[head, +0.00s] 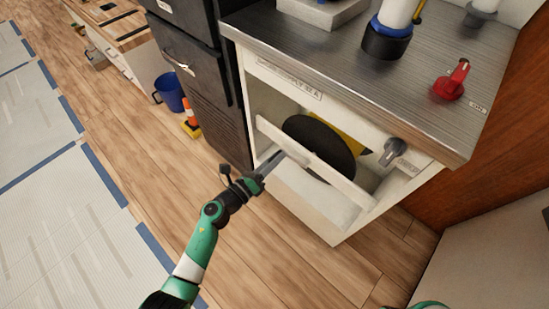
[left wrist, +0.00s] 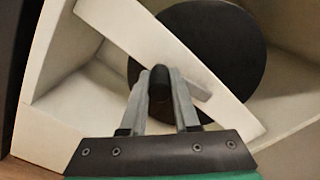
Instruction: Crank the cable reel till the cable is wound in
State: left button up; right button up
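The cable reel shows as a large black disc (head: 320,140) inside the open white cabinet bay, behind a slanted white crossbar (head: 325,178); the disc (left wrist: 225,50) also shows in the left wrist view. A yellow part (head: 350,147) shows behind the disc. A grey crank arm (head: 299,156) lies at the crossbar. My left gripper (head: 272,162) is at the crossbar's front. In the left wrist view its fingers (left wrist: 161,90) close on both sides of a dark crank handle (left wrist: 160,82). No cable end can be made out. My right gripper is out of view.
A grey knob (head: 393,149) sticks out at the bay's right. The grey countertop (head: 330,60) above carries a red fitting (head: 452,82) and a blue-collared white pipe (head: 390,32). A black cabinet (head: 205,90) stands left. A blue bucket (head: 170,92) is on the floor.

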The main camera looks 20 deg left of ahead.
pick_arm(q)
jog(key=o, duration=0.4)
jog(key=shift+s+a, duration=0.1)
jog(key=shift+s, duration=0.1)
jog(key=shift+p+v, duration=2.35)
jog(key=shift+v, duration=3.2)
